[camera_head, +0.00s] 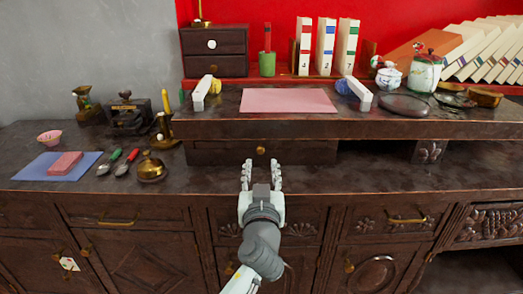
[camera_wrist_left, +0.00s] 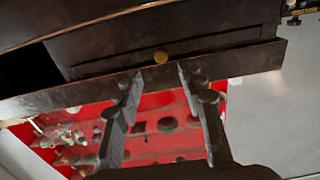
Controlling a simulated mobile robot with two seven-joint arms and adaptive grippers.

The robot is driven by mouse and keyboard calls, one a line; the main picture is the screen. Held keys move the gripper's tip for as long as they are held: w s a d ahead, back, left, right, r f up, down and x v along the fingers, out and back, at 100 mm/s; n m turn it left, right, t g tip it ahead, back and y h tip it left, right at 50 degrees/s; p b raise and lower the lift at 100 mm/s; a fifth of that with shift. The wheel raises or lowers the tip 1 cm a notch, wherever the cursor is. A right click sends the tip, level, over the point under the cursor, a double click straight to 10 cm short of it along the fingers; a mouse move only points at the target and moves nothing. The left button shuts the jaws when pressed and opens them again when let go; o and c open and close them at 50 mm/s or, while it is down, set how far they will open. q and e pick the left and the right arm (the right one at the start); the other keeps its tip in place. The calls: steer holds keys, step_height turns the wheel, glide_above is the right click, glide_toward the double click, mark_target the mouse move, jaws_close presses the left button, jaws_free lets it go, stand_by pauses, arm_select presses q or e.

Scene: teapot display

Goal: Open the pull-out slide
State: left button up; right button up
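The pull-out slide (camera_head: 220,152) is a dark wooden front under the raised shelf, with a small brass knob (camera_head: 261,150) at its middle. It looks flush with the cabinet. My left gripper (camera_head: 261,165) is open and empty, its fingers pointing toward the slide, one on each side of the knob's line. In the left wrist view, which is upside down, the knob (camera_wrist_left: 160,57) shows just beyond and between the fingertips (camera_wrist_left: 160,72). I cannot tell how far the fingertips are from the front. My right gripper is not in view.
The raised shelf (camera_head: 390,127) overhangs the slide and holds a pink mat (camera_head: 288,100), a white jar (camera_head: 425,75) and dishes. A brass bell (camera_head: 151,169) and spoons (camera_head: 127,162) lie at the left. The counter right of the gripper is clear.

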mark_target(261, 152)
arm_select(q)
steer(key=w, duration=0.6)
steer(key=shift+w, duration=0.25)
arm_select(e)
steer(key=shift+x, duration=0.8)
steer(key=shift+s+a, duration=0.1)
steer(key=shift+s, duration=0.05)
arm_select(q)
jaws_close()
